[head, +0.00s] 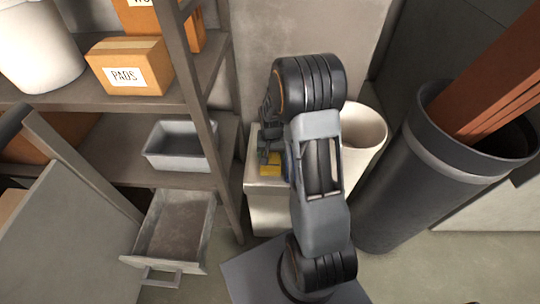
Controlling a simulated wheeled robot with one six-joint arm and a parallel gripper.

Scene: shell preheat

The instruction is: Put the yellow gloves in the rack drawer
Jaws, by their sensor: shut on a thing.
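The yellow gloves (270,168) show as a small yellow patch on top of a pale cabinet (268,205), partly hidden by my arm. My gripper (268,158) is at the gloves and shut on them; its fingertips are mostly hidden. I cannot tell whether the gloves still touch the cabinet top. The rack drawer (172,228) is pulled out at the lower left of the rack. It looks empty, and its handle faces the front. My gripper is to the right of the drawer and apart from it.
The rack (190,90) has a post between my gripper and its shelves. It holds a grey bin (182,145) and a box marked PADS (130,66). A white container (362,135) stands behind my arm. A large dark bin (425,160) with reddish boards stands right. A panel (62,235) is at left.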

